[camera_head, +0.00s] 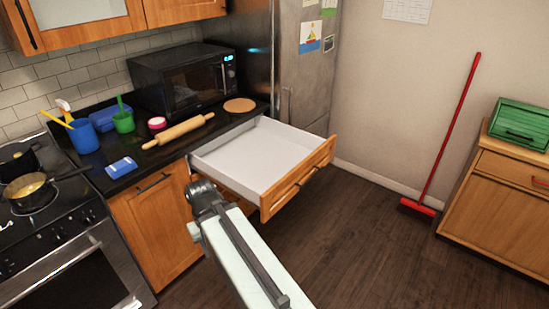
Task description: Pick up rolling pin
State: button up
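A light wooden rolling pin (179,131) lies on the black counter, in front of the microwave and left of the open drawer. It lies at a slant, with its right end farther back. My arm reaches up from the bottom of the view, and its dark end (205,197) is in front of the cabinet, below and to the right of the rolling pin. A clear gap separates them. The fingers of my gripper cannot be made out, and I see nothing held.
An open, empty drawer (213,168) juts out right of the rolling pin. The stove (50,232) stands left.

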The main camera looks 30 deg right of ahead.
aim_at(181, 129)
jog(key=u, duration=3.6)
jog(key=k, duration=2.3)
jog(key=z, duration=1.5)
jog(key=i, duration=0.15)
